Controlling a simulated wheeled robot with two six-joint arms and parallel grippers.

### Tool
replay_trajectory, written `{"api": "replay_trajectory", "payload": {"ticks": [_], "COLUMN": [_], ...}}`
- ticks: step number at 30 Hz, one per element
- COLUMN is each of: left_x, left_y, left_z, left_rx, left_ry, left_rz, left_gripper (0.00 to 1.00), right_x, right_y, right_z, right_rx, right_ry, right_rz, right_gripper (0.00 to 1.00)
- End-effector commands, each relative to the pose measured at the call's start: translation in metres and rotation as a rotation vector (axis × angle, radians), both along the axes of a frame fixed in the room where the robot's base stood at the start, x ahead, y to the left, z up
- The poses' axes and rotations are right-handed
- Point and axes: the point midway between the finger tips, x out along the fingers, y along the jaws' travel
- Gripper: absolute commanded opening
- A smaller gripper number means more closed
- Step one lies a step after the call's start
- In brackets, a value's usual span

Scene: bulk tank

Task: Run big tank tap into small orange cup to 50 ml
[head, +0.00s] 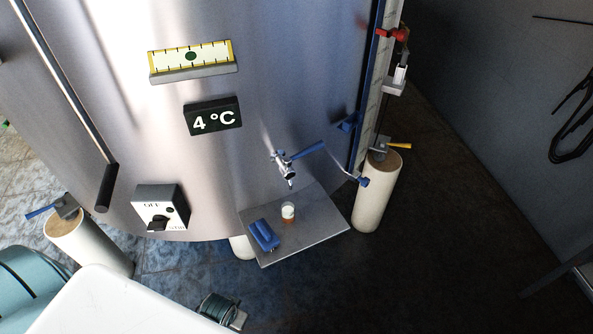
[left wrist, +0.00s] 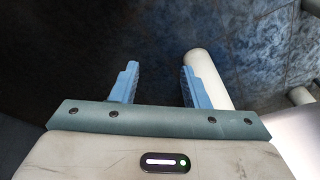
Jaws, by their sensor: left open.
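The big steel tank (head: 290,80) fills the left and middle of the head view. Its tap (head: 286,170), with a blue lever (head: 307,149) pointing right, sticks out low on the front. A small cup (head: 288,211), white above and orange at the bottom, stands upright on a metal shelf (head: 325,222) below the spout, apart from it. Its fill level is too small to read. My left gripper (left wrist: 158,82) shows only in the left wrist view, open with nothing between its blue fingers. Neither gripper shows in the head view.
A blue object (head: 264,235) lies left of the cup on the shelf. Pale tank legs (head: 377,195) stand beside it, and one pale post (left wrist: 205,72) shows behind the gripper's right finger. A switch box (head: 161,209) and a 4 °C display (head: 213,117) are on the tank.

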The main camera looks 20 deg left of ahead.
Motion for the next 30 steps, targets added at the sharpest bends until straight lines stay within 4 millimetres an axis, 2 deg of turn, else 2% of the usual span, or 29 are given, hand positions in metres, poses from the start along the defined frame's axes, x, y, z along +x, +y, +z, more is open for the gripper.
{"api": "replay_trajectory", "payload": {"ticks": [1, 3, 8, 12, 17, 24, 27, 30], "left_x": [0.009, 0.017, 0.04, 0.079, 0.13, 0.216, 0.245, 0.263], "left_y": [-0.003, -0.008, -0.02, -0.036, -0.053, -0.074, -0.08, -0.083], "left_z": [0.038, 0.076, 0.156, 0.229, 0.278, 0.345, 0.371, 0.388], "left_rx": [0.0, -0.001, 0.0, 0.02, 0.088, 0.309, 0.43, 0.522], "left_ry": [-0.021, -0.043, -0.123, -0.279, -0.479, -0.816, -0.936, -1.006], "left_rz": [-0.009, -0.024, -0.099, -0.255, -0.451, -0.711, -0.782, -0.82], "left_gripper": [0.41, 0.41, 0.41, 0.41, 0.41, 0.41, 0.41, 0.41], "right_x": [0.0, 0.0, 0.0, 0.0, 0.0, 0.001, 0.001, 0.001], "right_y": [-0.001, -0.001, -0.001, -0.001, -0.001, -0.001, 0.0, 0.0], "right_z": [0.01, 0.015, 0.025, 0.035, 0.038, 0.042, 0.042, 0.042], "right_rx": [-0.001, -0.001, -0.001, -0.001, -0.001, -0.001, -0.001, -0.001], "right_ry": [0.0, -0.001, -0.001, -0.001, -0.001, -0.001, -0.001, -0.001], "right_rz": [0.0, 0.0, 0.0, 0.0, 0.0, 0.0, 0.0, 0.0], "right_gripper": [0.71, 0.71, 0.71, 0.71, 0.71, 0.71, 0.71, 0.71]}}
